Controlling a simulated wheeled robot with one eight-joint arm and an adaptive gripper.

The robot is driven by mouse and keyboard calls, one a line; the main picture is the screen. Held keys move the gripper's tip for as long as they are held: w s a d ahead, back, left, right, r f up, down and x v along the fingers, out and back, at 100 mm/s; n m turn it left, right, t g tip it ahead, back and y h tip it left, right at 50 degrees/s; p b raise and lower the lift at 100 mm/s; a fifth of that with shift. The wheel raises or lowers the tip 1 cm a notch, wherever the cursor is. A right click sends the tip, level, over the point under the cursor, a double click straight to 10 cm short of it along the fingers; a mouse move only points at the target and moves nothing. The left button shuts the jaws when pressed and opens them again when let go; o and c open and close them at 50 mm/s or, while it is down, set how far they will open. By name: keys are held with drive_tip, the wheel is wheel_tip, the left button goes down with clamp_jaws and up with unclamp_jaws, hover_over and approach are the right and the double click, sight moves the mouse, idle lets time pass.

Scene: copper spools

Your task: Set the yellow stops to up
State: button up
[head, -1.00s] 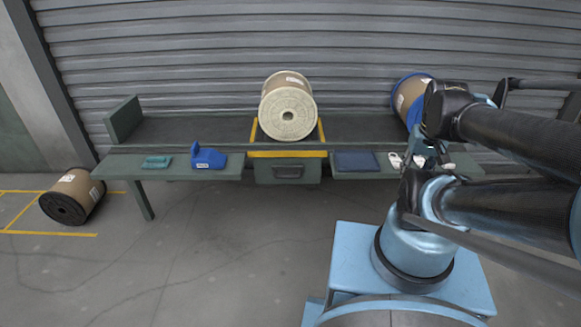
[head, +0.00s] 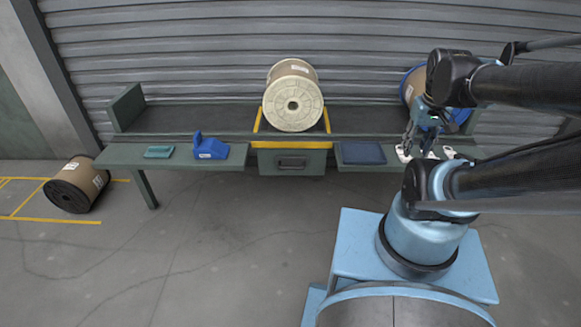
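Yellow bars (head: 289,144) lie along the front and both sides of the bench's middle section, around a large spool with a cream flange (head: 293,105). They look low and flat against the bench; I cannot make out separate stops or their exact position. My gripper (head: 419,150) points down over the right end of the bench, well to the right of the yellow bars. It is just above or at small white pieces (head: 404,155); contact is unclear. Its fingers are too small to judge.
A blue-flanged spool (head: 412,88) stands behind my gripper, partly hidden. A dark blue pad (head: 361,153), a blue block (head: 209,148) and a teal piece (head: 159,152) lie on the front ledge. A black-flanged spool (head: 75,187) lies on the floor at left.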

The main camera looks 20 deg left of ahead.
drive_tip(key=w+a+r+n, duration=0.2)
drive_tip(key=w+a+n, duration=0.4)
drive_tip(key=w, duration=0.4)
drive_tip(key=n, duration=1.2)
hover_over(290, 167)
drive_tip(key=s, duration=0.3)
wheel_tip(290, 167, down, 22)
drive_tip(key=w+f, duration=0.1)
drive_tip(key=f, duration=0.4)
drive_tip(key=w+f, duration=0.1)
drive_tip(key=f, duration=0.5)
drive_tip(key=w+f, duration=0.1)
drive_tip(key=f, duration=0.4)
drive_tip(key=shift+w+d+f, duration=0.1)
drive_tip(key=shift+d+f, duration=0.05)
drive_tip(key=shift+f, duration=0.15)
clamp_jaws()
